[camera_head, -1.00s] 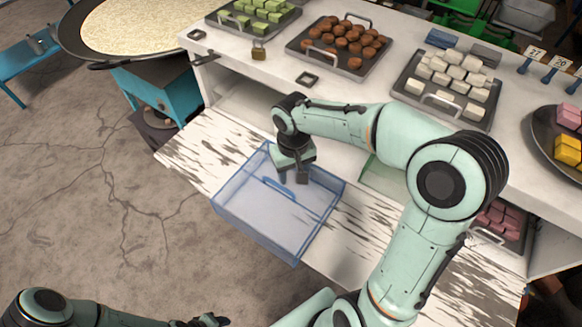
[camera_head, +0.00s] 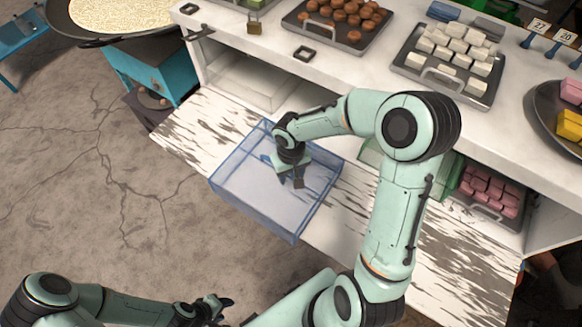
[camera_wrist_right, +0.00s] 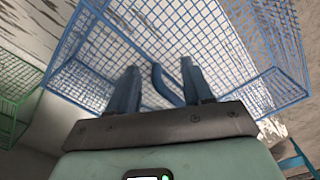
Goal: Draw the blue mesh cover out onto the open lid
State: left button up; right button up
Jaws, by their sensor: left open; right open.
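The blue mesh cover (camera_head: 262,222) is a see-through box shape. It rests on the open lid (camera_head: 190,140), a weathered white board, and reaches past its front edge. My right gripper (camera_head: 291,182) points down over the cover and is open. In the right wrist view, its two fingers (camera_wrist_right: 158,78) stand on either side of the cover's blue handle (camera_wrist_right: 166,86), with gaps beside it. In the head view the gripper partly hides the handle. My left gripper (camera_head: 222,305) is open and empty at the bottom, away from the cover.
Behind the lid is the cabinet opening, with a clear container (camera_head: 245,78) at left and a green mesh cover (camera_head: 375,165) at right. A tray of pink cubes (camera_head: 505,225) sits further right. The floor at front left is clear.

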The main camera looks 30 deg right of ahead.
jog(key=shift+f, duration=0.1)
grip_shut()
jog(key=shift+w+d, duration=0.1)
dwell(0.4)
jog(key=shift+w+d, duration=0.25)
jog(key=shift+d, duration=0.1)
jog(key=shift+w+d, duration=0.3)
jog(key=shift+d, duration=0.2)
jog(key=shift+c, duration=0.3)
grip_release()
jog(key=shift+s+a, duration=0.1)
jog(key=shift+a, duration=0.05)
pick_arm(q)
jog(key=shift+w+d, duration=0.3)
jog(key=shift+d, duration=0.25)
